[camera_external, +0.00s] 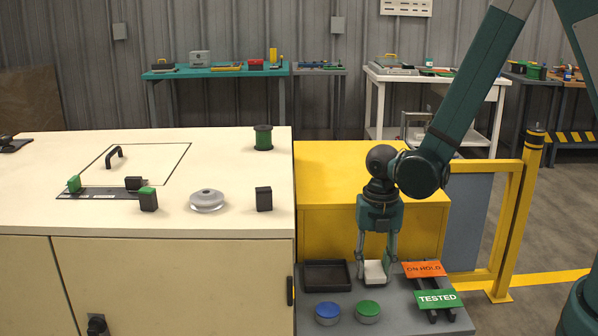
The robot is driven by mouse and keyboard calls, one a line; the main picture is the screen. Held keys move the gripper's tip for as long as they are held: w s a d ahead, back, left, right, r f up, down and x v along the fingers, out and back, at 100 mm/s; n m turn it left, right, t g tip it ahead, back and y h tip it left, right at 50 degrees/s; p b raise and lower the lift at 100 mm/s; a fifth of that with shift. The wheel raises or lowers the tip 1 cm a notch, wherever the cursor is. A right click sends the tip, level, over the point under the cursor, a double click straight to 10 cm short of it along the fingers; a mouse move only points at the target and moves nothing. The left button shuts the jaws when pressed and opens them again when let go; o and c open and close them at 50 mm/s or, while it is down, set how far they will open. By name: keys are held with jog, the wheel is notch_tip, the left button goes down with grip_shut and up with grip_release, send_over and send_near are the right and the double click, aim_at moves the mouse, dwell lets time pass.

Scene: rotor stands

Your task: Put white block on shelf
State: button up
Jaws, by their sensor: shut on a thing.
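A white block (374,273) is between the fingers of my gripper (376,272), low over the grey shelf (393,310) at the front of the yellow cabinet. My gripper points straight down and is shut on the white block. I cannot tell whether the block touches the grey surface. The block sits just right of a black tray (326,276) and left of the orange ON HOLD sign (424,269).
A blue-topped round piece (327,312) and a green-topped one (367,311) stand in front. A green TESTED sign (438,299) lies at right on dark rails. The cream cabinet (150,215) on the left stands higher, with several small blocks and a silver disc (207,201). A yellow railing (511,215) is at right.

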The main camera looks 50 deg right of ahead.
aim_at(374, 269)
jog(key=shift+f, duration=0.15)
jog(key=o, duration=0.9)
jog(key=shift+r+p, duration=1.6)
jog(key=shift+r, duration=4.55)
jog(key=shift+r, duration=0.1)
